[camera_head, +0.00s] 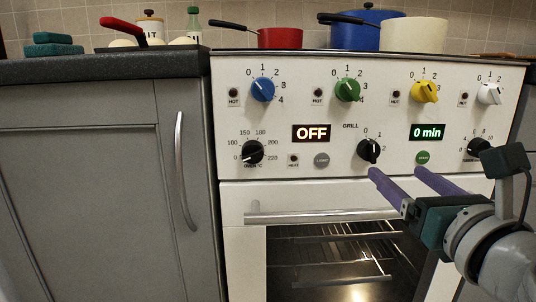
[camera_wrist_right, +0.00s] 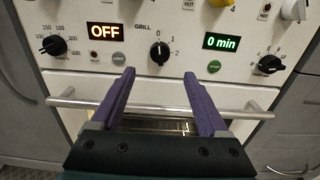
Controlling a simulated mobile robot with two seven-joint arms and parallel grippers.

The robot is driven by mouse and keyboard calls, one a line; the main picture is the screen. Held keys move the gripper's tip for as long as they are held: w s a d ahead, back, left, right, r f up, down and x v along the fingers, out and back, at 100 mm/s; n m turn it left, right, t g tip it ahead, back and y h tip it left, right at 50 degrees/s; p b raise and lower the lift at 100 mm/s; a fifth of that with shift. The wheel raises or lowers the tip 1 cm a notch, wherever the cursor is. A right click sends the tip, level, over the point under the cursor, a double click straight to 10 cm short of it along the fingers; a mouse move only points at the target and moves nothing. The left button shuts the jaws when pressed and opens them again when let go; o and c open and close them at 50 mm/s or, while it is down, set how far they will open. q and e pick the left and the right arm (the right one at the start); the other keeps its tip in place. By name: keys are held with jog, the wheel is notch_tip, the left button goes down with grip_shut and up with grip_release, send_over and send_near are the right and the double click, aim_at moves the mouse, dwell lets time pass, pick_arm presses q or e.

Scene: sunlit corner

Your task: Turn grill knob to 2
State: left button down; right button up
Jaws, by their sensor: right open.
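The black grill knob (camera_head: 368,151) sits on the white stove panel under the GRILL label, with marks 0, 1 and 2 around it. In the right wrist view the grill knob (camera_wrist_right: 160,53) is upright, its white line pointing up toward 0. My right gripper (camera_head: 395,172) is open, its purple fingers reaching toward the panel just below the knob. In the right wrist view the open, empty gripper (camera_wrist_right: 159,73) has its fingertips below and to either side of the knob, apart from it. My left gripper is not in view.
A black oven knob (camera_head: 252,152) and a black timer knob (camera_head: 478,147) flank the grill knob. The displays read OFF (camera_head: 311,133) and 0 min (camera_head: 427,132). The oven door handle bar (camera_head: 300,215) crosses below the panel. Pots, including a red one (camera_head: 280,38), stand on top.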

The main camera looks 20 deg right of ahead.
aim_at(374, 154)
jog(key=b+x, duration=0.2)
jog(key=x, duration=0.7)
jog(key=shift+w+b, duration=0.25)
jog(key=shift+b, duration=0.15)
grip_shut()
